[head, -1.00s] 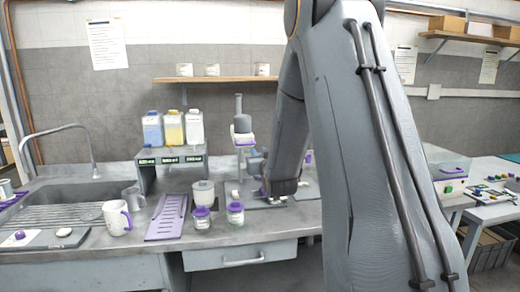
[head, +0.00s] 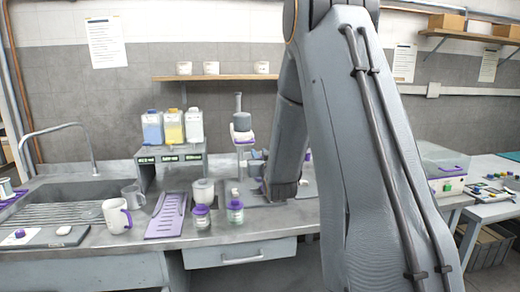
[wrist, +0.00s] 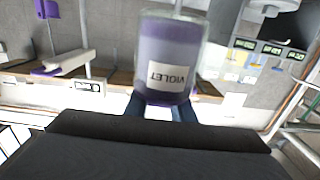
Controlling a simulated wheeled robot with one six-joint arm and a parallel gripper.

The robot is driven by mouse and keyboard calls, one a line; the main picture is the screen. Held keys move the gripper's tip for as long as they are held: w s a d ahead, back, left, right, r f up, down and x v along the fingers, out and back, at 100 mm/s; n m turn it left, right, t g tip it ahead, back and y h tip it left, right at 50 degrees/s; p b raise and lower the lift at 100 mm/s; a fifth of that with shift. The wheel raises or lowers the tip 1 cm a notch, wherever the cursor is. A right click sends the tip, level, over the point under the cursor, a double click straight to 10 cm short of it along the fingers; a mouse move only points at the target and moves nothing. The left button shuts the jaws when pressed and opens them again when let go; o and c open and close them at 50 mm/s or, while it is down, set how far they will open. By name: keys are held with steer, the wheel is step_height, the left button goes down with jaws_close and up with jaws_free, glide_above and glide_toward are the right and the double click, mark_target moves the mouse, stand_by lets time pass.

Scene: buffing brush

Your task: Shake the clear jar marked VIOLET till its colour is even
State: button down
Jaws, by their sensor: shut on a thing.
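The clear jar marked VIOLET (wrist: 170,50) shows large in the wrist view, with its white label upside down in the picture. In the head view my arm hides both my gripper and this jar.
A white mug (head: 117,216) stands by the sink (head: 70,185). Several coloured bottles (head: 173,127) stand on a riser, and a wall shelf (head: 215,79) is behind.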

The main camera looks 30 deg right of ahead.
steer(key=shift+r, duration=2.95)
step_height(320, 180, down, 6)
steer(key=shift+w, duration=0.15)
steer(key=shift+f, duration=0.1)
